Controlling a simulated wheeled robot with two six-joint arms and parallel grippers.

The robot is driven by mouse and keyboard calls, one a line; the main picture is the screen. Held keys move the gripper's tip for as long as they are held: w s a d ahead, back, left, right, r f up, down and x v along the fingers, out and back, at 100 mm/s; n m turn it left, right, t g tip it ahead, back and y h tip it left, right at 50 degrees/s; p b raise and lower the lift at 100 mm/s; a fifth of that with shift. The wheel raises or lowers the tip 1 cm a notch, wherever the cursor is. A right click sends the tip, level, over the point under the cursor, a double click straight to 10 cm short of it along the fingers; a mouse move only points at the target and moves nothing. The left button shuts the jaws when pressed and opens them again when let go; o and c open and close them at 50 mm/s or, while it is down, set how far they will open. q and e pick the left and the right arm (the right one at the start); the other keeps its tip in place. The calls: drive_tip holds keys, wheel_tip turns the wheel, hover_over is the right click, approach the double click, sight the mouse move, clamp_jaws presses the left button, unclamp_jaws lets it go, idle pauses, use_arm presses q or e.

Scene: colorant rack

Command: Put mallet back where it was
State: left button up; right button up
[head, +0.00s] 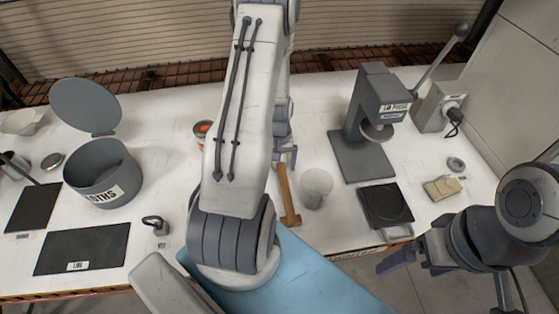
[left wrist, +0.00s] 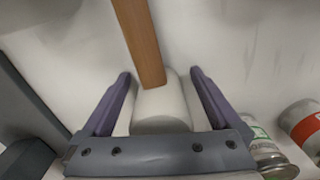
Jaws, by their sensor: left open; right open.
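The mallet's wooden handle (head: 288,195) lies on the white table just right of my left arm in the head view. Its pale head (left wrist: 161,108) shows in the left wrist view, with the handle (left wrist: 140,42) running up from it. My left gripper (left wrist: 160,74) is open, with one purple finger on each side of the mallet head. In the head view my left gripper (head: 287,156) is partly hidden by its arm, and the mallet head cannot be made out there. My right gripper (head: 400,253) is open and empty, near the table's front right edge.
A translucent cup (head: 316,187) stands close right of the handle. A grey press (head: 368,115) and a black-topped scale (head: 386,204) stand further right. A red-marked can (head: 201,129) is left of my arm. A grey lidded pot (head: 103,174) and dark mats (head: 82,249) are at left.

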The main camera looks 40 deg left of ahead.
use_arm(q)
wheel_tip(320, 180, up, 12)
drive_tip(key=b, duration=0.3)
drive_tip(key=shift+w+a+f, duration=0.1)
drive_tip(key=shift+f, duration=0.15)
drive_tip(key=shift+r, duration=0.4)
